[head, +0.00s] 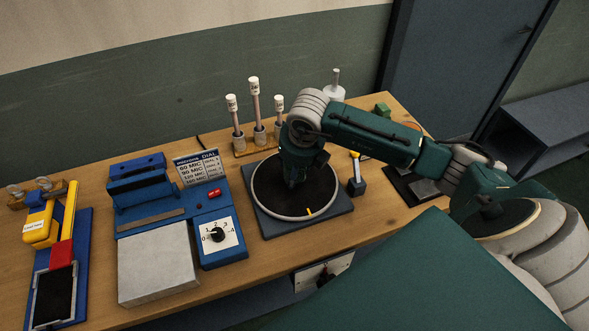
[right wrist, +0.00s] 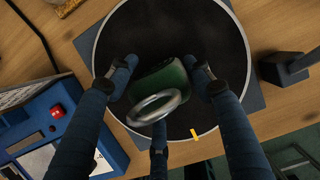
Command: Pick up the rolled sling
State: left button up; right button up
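The rolled sling is a dark green roll (right wrist: 172,77) with a metal ring (right wrist: 154,107), seen in the right wrist view over the black round disc (right wrist: 130,25). My right gripper (right wrist: 160,85) is open, with fingers on the roll's left and right and a third below the ring. The side fingertips are close to the roll; whether any touches it I cannot tell. In the head view my right gripper (head: 292,183) points down over the disc (head: 318,195) and hides the sling. My left gripper is not in view.
A blue dial unit (head: 217,245) with a grey plate (head: 155,270) stands left of the disc. A small dark block with a yellow-topped stick (head: 356,187) is close on the right. A yellow tool (head: 40,228) lies far left.

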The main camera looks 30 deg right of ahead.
jog(key=c, duration=0.6)
